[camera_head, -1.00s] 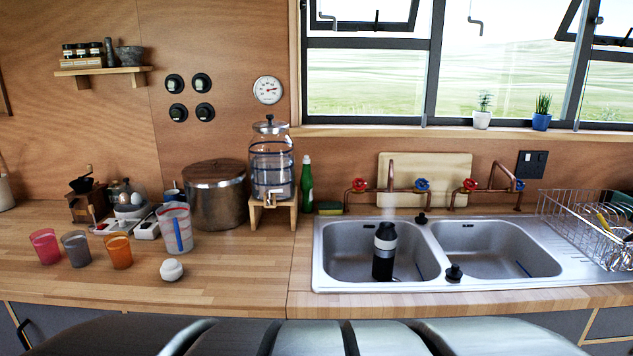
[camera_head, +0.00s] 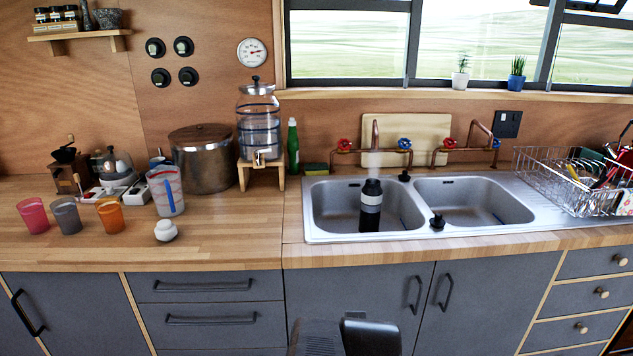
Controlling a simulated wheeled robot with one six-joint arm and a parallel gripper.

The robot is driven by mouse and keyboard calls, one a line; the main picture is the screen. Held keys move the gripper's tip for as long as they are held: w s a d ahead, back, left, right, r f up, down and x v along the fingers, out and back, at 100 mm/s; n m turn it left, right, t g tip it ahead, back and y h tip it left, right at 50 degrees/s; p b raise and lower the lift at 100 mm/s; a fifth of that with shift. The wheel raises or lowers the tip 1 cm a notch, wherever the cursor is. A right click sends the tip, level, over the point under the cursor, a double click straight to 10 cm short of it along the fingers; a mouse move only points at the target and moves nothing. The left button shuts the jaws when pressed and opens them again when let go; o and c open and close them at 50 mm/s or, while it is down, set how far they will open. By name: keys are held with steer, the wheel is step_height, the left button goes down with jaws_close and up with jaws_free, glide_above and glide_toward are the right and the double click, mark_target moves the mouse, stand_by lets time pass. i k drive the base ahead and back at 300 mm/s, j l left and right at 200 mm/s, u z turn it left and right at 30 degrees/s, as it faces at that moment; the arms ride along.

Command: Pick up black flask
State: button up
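The black flask (camera_head: 371,206) stands upright in the left basin of the double sink (camera_head: 309,217). It is black with a pale grey band around its middle. A copper tap (camera_head: 375,135) is right behind it, and a pale streak like running water shows between the tap and the flask top. A dark part of my own body shows at the bottom edge, below the sink. My gripper's fingers cannot be made out in this view.
A green bottle (camera_head: 293,148) is behind the sink. A wire dish rack (camera_head: 560,180) is at right. The counter's front strip is clear.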

mark_target(371, 194)
steer(key=i+l+u, duration=0.35)
steer(key=l, duration=0.3)
steer(key=i+l+u, duration=0.15)
steer(key=i+l, duration=0.15)
steer(key=i+l+u, duration=0.15)
steer(key=l, duration=0.35)
